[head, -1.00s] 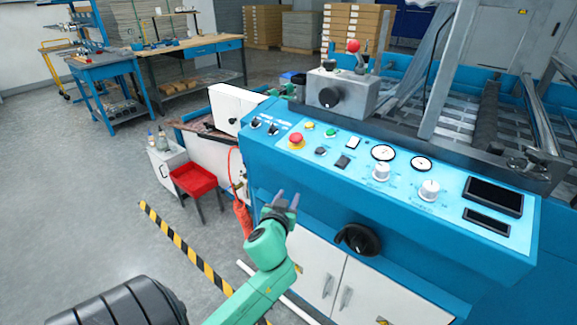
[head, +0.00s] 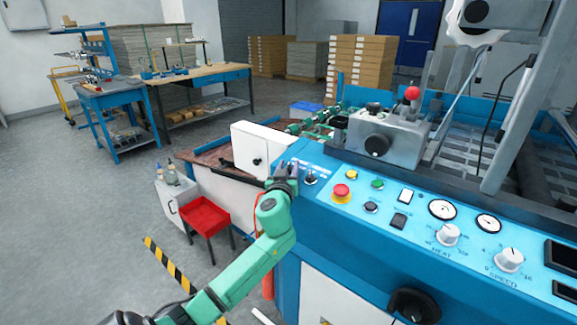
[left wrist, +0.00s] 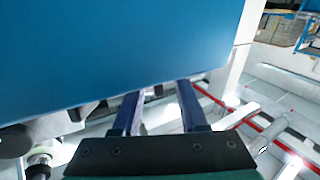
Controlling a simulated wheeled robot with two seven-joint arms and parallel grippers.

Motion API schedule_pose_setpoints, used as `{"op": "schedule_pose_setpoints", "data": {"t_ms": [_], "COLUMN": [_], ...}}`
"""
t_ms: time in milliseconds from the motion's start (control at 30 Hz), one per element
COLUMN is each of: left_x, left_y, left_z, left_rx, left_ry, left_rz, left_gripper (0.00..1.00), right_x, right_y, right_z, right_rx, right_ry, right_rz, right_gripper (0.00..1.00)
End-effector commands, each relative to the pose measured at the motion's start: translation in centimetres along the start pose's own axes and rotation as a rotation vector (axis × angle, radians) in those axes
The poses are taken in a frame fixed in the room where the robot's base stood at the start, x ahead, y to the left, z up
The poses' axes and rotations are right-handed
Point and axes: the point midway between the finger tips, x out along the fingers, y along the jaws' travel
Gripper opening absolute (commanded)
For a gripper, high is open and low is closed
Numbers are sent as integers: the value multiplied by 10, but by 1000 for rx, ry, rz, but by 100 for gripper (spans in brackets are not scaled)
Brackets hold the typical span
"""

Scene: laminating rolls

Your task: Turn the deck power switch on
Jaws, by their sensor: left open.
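The blue control panel (head: 335,209) of the machine runs along its front edge. One small dark toggle switch (head: 310,180) shows near the panel's left end. Its label is too small to read, so I cannot tell which switch is the deck power switch. My left gripper (head: 287,168) is at the panel's left corner, just left of that toggle, and covers the spot of a second toggle. In the left wrist view my left gripper's two fingers (left wrist: 158,92) are apart with nothing between them, close to a blue machine face (left wrist: 120,50). The right gripper is not in view.
Right of the toggle sit a red stop button (head: 341,191), yellow and green buttons, dials and white knobs (head: 448,234). A white box (head: 255,148) stands just behind my left gripper.

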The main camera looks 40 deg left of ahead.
Motion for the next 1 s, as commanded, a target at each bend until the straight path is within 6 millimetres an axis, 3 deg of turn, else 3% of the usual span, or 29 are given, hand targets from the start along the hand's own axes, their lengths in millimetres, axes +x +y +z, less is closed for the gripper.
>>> {"op": "schedule_pose_setpoints", "data": {"t_ms": [167, 300, 733, 1000], "left_x": [0, 0, 0, -1], "left_y": [0, 0, 0, 0], "left_z": [0, 0, 2, 2], "left_rx": [0, 0, 7, 30], "left_ry": [0, 0, -5, -6], "left_rz": [1, 1, 28, 160], "left_gripper": [42, 0, 0, 0], "right_x": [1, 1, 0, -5], "right_y": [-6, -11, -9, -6], "right_z": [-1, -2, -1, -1], "right_rx": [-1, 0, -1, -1], "right_ry": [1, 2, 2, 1], "right_rz": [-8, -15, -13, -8], "right_gripper": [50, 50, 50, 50]}}
